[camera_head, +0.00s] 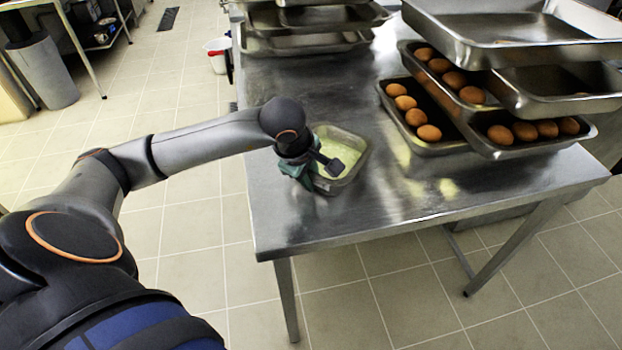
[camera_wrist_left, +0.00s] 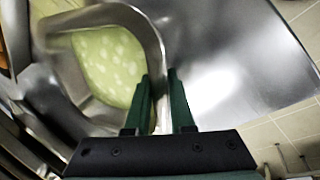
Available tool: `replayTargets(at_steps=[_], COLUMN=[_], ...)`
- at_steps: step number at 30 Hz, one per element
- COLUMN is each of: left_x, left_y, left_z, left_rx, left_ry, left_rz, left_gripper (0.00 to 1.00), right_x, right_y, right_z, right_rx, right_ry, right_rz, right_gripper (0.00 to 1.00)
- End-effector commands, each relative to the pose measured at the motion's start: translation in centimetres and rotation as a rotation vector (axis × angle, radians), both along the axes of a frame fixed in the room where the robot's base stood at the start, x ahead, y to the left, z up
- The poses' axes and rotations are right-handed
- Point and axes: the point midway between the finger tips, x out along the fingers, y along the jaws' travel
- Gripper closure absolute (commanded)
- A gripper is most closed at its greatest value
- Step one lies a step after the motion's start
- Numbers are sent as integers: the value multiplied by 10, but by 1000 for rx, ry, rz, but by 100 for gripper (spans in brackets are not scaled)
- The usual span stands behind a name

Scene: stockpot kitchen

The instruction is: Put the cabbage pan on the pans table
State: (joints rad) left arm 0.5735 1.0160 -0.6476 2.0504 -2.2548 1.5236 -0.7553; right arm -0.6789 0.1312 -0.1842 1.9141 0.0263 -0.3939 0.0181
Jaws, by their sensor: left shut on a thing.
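The cabbage pan (camera_head: 352,150) is a small metal pan with pale green contents, at the near left part of the steel pans table (camera_head: 300,222). My left gripper (camera_head: 326,166) is at the pan's left near side. In the left wrist view the pan (camera_wrist_left: 152,30) shows with its rim between the two green fingers of my left gripper (camera_wrist_left: 160,95), which is shut on it. The pan looks to be on or just above the table top; I cannot tell whether it touches. My right gripper is not in view.
Stacked metal pans with brown round items (camera_head: 428,132) fill the right of the table. More empty pans (camera_head: 310,42) are stacked at the back left. A white bucket (camera_head: 217,62) and a grey bin (camera_head: 43,72) stand on the floor. The table's middle is bare.

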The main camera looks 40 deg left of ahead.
Motion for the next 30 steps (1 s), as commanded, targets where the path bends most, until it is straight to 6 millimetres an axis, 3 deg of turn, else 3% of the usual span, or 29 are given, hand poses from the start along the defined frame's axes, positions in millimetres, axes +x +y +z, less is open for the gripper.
replayTargets(at_steps=[8, 9, 12, 22, 30], left_x=[1, 0, 0, -2, -20], left_y=[0, 0, 0, 0, -1], left_z=[-7, -9, -9, -1, 48], left_rx=[1, 1, 1, 1, 3], left_ry=[-7, 1, 1, -4, -9], left_rz=[0, 0, 0, 1, 0], left_gripper=[100, 74, 66, 66, 66], right_x=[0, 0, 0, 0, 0], right_y=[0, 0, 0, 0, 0], right_z=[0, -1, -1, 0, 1], right_rx=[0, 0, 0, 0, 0], right_ry=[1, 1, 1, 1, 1], right_rz=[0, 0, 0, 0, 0], right_gripper=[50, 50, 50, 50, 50])
